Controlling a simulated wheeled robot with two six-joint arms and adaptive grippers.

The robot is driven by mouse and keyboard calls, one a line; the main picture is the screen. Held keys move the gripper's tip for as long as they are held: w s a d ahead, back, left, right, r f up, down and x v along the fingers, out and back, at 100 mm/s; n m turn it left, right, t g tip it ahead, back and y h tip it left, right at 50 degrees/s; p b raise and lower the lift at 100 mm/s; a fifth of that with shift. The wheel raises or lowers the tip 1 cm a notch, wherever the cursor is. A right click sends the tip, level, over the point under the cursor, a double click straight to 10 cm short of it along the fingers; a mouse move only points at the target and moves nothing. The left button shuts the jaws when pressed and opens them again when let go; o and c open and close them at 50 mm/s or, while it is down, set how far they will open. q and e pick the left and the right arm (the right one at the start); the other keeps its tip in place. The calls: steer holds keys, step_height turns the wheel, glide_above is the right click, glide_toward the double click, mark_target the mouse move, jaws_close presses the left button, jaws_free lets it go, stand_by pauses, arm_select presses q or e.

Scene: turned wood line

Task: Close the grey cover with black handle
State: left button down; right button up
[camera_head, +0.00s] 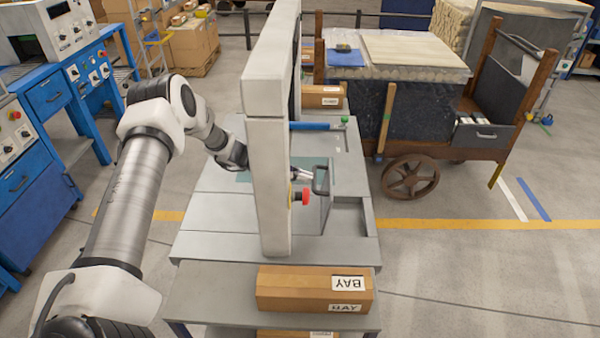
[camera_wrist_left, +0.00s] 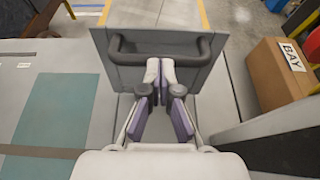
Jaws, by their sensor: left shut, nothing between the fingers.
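The grey cover (camera_wrist_left: 185,76) stands raised, its flat face towards my left gripper in the left wrist view. Its black handle (camera_wrist_left: 140,48) is a bar running across the upper part of that face. In the head view the cover (camera_head: 324,212) shows just right of the pale upright, with the handle (camera_head: 321,181) at its upper edge. My left gripper (camera_wrist_left: 160,64) is shut and empty, its fingertips in front of the cover, just below the handle bar. I cannot tell whether they touch it. In the head view the left gripper (camera_head: 303,173) is partly hidden behind the upright. My right gripper is out of view.
A thick pale upright (camera_head: 267,150) rises from the grey bench (camera_head: 215,245), between my left arm and the cover. A red button (camera_head: 305,196) sits on its side. A cardboard box (camera_head: 300,290) lies on the front shelf. A wooden cart (camera_head: 420,110) stands behind right.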

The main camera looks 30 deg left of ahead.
mark_target(330, 176)
arm_select(q)
steer(key=shift+w+d+r+g+y+p, duration=0.3)
steer(key=shift+d+r+y+p, duration=0.05)
steer(key=shift+d+y+p, duration=0.15)
steer(key=shift+w+d+r+g+y+p, duration=0.3)
steer(key=shift+d+r+y+p, duration=0.1)
steer(key=shift+y, duration=0.1)
steer(key=d+b, duration=0.1)
steer(key=w+d+b, duration=0.1)
steer(key=b, duration=0.2)
steer(key=shift+w+d+f, duration=0.2)
steer(key=shift+d+f, duration=0.15)
steer(key=shift+d, duration=0.05)
steer(key=shift+w+d, duration=0.15)
steer(key=shift+w, duration=0.05)
steer(key=shift+r, duration=0.1)
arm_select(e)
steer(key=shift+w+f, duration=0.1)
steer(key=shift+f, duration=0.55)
arm_select(q)
steer(key=shift+s+r, duration=0.1)
steer(key=shift+r, duration=0.1)
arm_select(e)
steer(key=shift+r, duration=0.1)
